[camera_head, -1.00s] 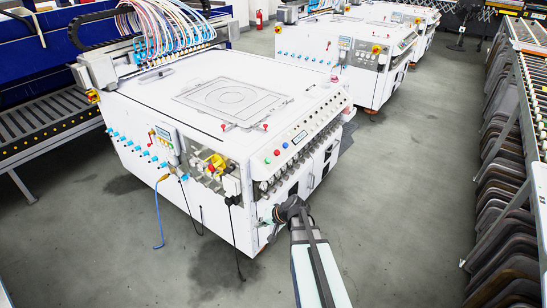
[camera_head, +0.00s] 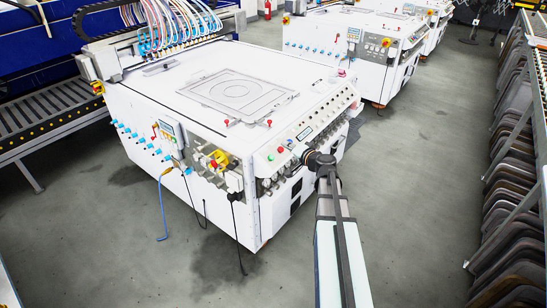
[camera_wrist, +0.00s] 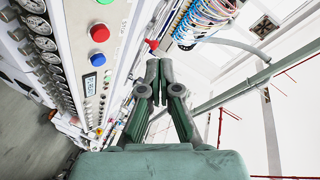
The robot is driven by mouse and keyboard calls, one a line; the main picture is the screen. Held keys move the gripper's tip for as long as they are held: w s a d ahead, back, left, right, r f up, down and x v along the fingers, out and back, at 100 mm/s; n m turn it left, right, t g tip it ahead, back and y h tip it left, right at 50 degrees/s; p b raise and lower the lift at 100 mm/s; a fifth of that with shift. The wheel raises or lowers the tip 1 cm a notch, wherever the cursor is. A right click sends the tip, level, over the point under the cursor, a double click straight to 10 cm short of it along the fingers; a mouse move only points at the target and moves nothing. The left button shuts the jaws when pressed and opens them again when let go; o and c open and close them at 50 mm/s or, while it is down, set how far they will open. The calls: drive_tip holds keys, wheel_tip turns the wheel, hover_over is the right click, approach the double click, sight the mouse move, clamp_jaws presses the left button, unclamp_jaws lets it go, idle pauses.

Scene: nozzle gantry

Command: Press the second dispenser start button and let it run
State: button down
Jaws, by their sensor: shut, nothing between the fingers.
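The nearest white machine (camera_head: 205,190) has a sloping control panel along its front edge. In the wrist view, the panel (camera_wrist: 121,27) carries a blue button (camera_wrist: 97,59), a red button (camera_wrist: 100,33), a green button (camera_wrist: 104,2) partly cut off, and a small display (camera_wrist: 89,84). A row of small controls follows the display. I cannot tell which one is the second dispenser start button. My gripper (camera_wrist: 159,64) is shut and empty, right of the panel in the wrist view. In the head view its fingertips are hidden behind my wrist, close to the panel's near end.
Several round gauges (camera_wrist: 47,44) line the machine below the panel. Coloured hoses (camera_head: 180,18) rise from the gantry at the back. Similar machines (camera_head: 335,45) stand behind. A rack (camera_head: 520,150) runs along the right. The floor (camera_head: 425,185) between is clear.

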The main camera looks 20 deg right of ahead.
sight(271, 157)
drive_tip(key=shift+f, duration=0.1)
idle(0.3)
drive_tip(key=shift+w+a+f+b, duration=0.4)
drive_tip(key=shift+w+f+b, duration=0.3)
drive_tip(key=shift+f, duration=0.5)
drive_tip(key=shift+w+a+f+b, duration=0.45)
drive_tip(key=shift+w+f+b, duration=0.25)
drive_tip(key=shift+f, duration=0.45)
drive_tip(key=shift+w+a+f+b, duration=0.5)
drive_tip(key=shift+w+f, duration=0.3)
drive_tip(key=shift+f, duration=0.4)
drive_tip(key=shift+d, duration=0.1)
